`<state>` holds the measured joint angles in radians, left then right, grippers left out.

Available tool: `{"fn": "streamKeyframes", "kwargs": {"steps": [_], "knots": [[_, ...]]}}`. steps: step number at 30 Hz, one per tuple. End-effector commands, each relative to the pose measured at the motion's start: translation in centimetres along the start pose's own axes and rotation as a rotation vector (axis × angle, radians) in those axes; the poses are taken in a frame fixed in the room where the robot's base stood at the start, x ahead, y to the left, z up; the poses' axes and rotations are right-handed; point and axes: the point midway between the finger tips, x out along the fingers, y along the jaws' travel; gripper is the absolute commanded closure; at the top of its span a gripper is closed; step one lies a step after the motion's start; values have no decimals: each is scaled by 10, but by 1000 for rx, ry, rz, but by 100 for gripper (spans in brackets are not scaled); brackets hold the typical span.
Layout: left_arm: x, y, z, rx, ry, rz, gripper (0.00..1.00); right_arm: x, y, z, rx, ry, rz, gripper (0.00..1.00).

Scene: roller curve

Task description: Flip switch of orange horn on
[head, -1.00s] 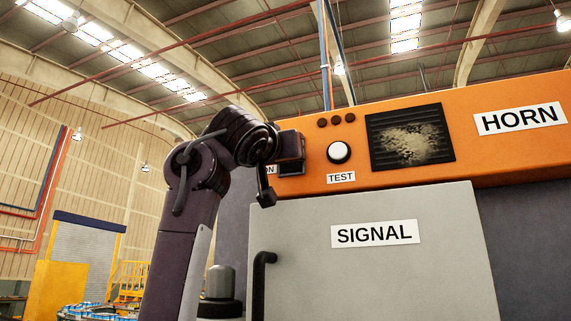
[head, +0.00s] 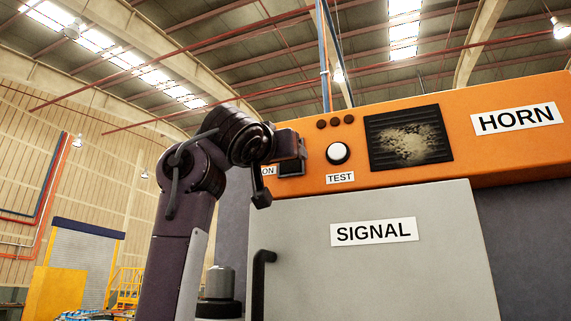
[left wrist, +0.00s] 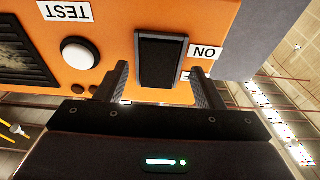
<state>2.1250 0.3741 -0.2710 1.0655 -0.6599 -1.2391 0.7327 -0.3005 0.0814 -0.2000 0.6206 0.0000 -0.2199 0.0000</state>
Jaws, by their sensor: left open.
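The orange horn panel (head: 463,150) runs across the top of a grey cabinet and carries a HORN label (head: 518,118). Its black rocker switch (left wrist: 161,60) shows in the left wrist view, which is upside down, beside an ON label (left wrist: 206,51). In the head view the switch (head: 290,168) is partly covered by my gripper. My left gripper (left wrist: 159,69) is open and empty, with one finger on each side of the switch's lower part in the picture. Whether a finger touches the switch or panel I cannot tell. My right gripper is not in view.
A white TEST button (head: 338,153), several small dark round parts and a dark grille (head: 408,138) sit right of the switch in the head view. Below are the grey SIGNAL door (head: 400,275) and its black handle (head: 260,285). Open hall lies left.

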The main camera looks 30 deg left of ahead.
Motion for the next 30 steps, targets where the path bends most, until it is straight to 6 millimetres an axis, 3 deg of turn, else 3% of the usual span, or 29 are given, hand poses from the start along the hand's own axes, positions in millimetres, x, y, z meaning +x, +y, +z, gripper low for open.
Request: {"fn": "streamKeyframes", "kwargs": {"steps": [1,3,10,30], "knots": [[-12,2,6,-1,3,3,38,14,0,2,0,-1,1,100],[-25,1,6,-1,4,3,38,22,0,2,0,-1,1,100],[-52,1,4,0,1,2,38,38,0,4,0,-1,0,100],[-56,0,2,1,-1,0,38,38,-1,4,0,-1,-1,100]]}}
